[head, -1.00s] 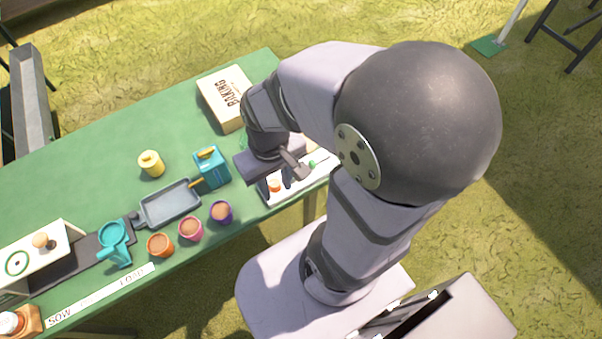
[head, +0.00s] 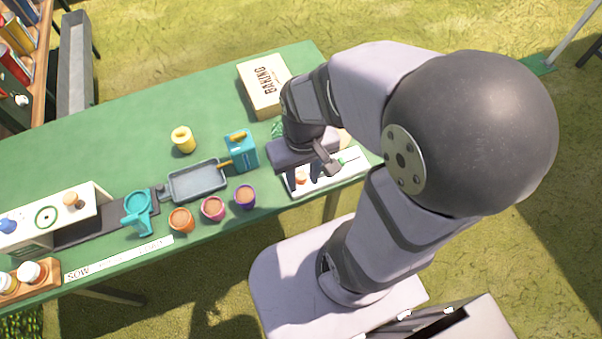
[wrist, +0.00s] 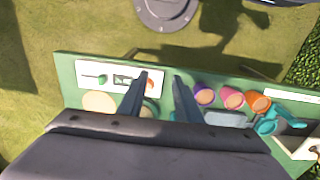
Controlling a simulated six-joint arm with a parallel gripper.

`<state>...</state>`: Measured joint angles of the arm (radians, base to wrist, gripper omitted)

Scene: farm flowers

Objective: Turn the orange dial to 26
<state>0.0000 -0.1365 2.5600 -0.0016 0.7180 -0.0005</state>
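The orange dial (head: 300,178) sits on a white panel (head: 352,168) at the table's front right edge. In the wrist view the orange dial (wrist: 151,84) shows partly behind the left finger. A dark display (wrist: 121,80) and a green part (wrist: 102,79) lie farther left on the same panel. My gripper (head: 304,180) points down over the panel near the dial. In the wrist view my gripper (wrist: 160,78) has its two fingers apart with nothing held between them. Its height above the dial and any contact are hard to tell. The dial's setting is not readable.
Purple (head: 245,197), pink (head: 213,208) and orange (head: 181,220) pots stand left of the panel. Open green table lies at the back left.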

